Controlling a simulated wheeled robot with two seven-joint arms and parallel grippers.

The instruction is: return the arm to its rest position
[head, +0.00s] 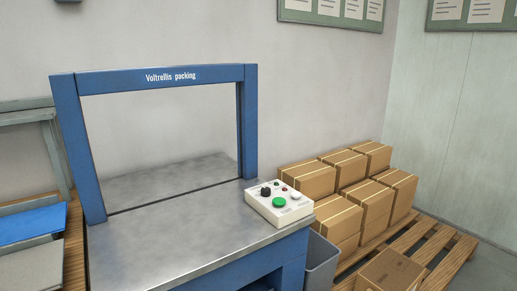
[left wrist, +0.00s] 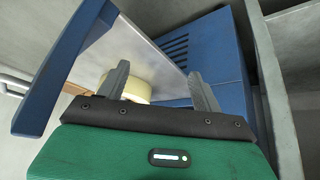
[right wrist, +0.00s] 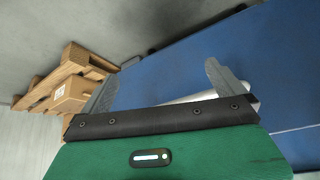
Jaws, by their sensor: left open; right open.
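Neither arm shows in the head view. My left gripper (left wrist: 158,72) is in the left wrist view with its two grey fingers apart and nothing between the tips. My right gripper (right wrist: 161,70) is in the right wrist view, also with fingers apart and empty. A blue packing machine (head: 248,130) with a metal table top (head: 175,240) stands in the head view. Beyond the left fingers is a cream round roll (left wrist: 142,86), partly hidden by a finger. Beyond the right fingers is a large blue panel (right wrist: 210,45).
A control box (head: 279,204) with a green button sits on the table's right corner. A grey bin (head: 321,262) stands beside it. Stacked cartons (head: 306,180) rest on a wooden pallet (head: 432,243) at right. A wooden-edged bench (head: 73,250) is at left. The metal top is otherwise clear.

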